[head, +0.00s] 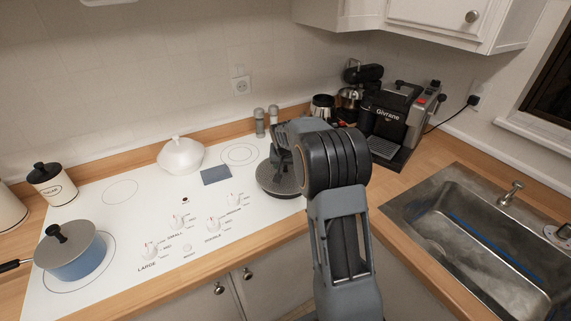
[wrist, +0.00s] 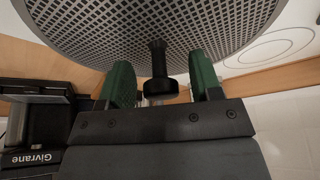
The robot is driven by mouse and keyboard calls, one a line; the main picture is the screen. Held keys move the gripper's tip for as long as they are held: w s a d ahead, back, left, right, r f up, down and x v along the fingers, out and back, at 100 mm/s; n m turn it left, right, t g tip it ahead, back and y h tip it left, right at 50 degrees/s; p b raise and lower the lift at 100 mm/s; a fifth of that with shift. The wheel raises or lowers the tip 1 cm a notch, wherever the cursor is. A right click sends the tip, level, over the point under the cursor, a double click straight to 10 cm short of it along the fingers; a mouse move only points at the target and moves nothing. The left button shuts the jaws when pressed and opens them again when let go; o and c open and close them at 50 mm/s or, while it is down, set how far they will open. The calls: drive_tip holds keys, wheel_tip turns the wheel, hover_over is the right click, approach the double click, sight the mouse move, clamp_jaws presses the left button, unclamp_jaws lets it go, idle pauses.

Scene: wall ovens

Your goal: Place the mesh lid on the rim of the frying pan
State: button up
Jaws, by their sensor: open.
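The mesh lid (wrist: 90,28) fills the top of the wrist view as a grey perforated disc with a black knob (wrist: 160,84) pointing toward my gripper. My gripper (wrist: 161,66) is open, with one green finger on each side of the knob and visible gaps between. In the head view, my gripper (head: 282,152) is over the lid (head: 277,181), a dark grey disc at the right end of the white cooktop. A dark edge shows under the disc; I cannot tell the frying pan apart from the lid there. My arm hides its right side.
The white cooktop (head: 120,215) holds a blue pot (head: 75,258) and a white lidded dish (head: 181,156). Shakers (head: 260,122) stand behind the lid. A coffee machine (head: 398,120) stands at the back right. A sink (head: 480,240) lies to the right.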

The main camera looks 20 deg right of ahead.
drive_tip(key=b+v, duration=0.1)
drive_tip(key=v, duration=1)
drive_tip(key=s+a+f+n+y, duration=0.1)
drive_tip(key=s+a, duration=0.4)
drive_tip(key=s, duration=0.8)
drive_tip(key=s+a+f+n+y, duration=0.1)
drive_tip(key=s+a+n, duration=0.3)
drive_tip(key=s, duration=0.9)
drive_tip(key=shift+a+f, duration=0.2)
drive_tip(key=shift+a, duration=0.45)
